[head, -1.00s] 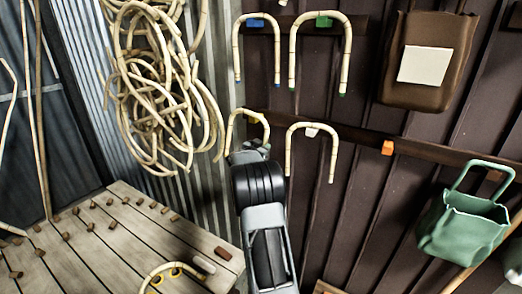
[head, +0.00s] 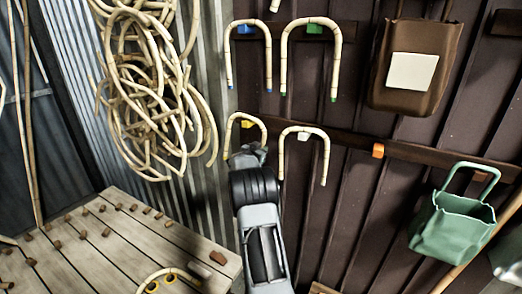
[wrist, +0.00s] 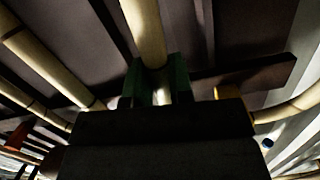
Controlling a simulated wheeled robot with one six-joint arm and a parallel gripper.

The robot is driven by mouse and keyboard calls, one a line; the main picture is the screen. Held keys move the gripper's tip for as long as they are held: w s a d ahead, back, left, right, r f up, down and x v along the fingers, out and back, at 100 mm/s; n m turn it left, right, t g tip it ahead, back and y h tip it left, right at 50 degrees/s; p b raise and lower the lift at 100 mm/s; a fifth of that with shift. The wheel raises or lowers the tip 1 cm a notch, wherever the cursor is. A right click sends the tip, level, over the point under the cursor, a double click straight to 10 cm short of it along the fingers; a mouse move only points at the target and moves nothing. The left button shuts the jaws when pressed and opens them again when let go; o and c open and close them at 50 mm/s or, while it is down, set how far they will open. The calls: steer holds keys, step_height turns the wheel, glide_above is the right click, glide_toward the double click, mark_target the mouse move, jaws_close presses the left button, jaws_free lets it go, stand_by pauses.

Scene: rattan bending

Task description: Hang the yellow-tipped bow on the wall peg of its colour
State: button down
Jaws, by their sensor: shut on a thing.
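The held bow (head: 231,130) is a pale rattan arch on the wall at the left end of the lower rail. The yellow peg (head: 247,124) shows just under its top, between its two legs. I cannot tell whether the bow rests on the peg. My gripper (head: 248,157) is below the arch. The bow's tips are not clearly visible.
A bow hangs on the white peg (head: 303,136) close to the right. Bows hang above on the blue peg (head: 246,29) and green peg (head: 314,28). The orange peg (head: 378,150) is bare. A rattan coil (head: 150,90) hangs at left above a wooden bench (head: 100,255).

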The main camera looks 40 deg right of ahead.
steer(key=shift+f, duration=0.2)
steer(key=c, duration=0.9)
jaws_free()
steer(key=b+v, duration=0.3)
steer(key=v, duration=1)
steer(key=shift+s+a+r+b, duration=0.1)
steer(key=shift+a+r+b, duration=0.1)
steer(key=shift+a+b, duration=0.15)
steer(key=shift+a, duration=0.1)
steer(key=shift+f+p+v, duration=0.2)
steer(key=shift+v, duration=1.25)
steer(key=shift+f+p+v, duration=0.2)
steer(key=shift+v, duration=1.25)
steer(key=shift+f+p+v, duration=0.2)
steer(key=shift+v, duration=1.25)
steer(key=shift+a, duration=0.1)
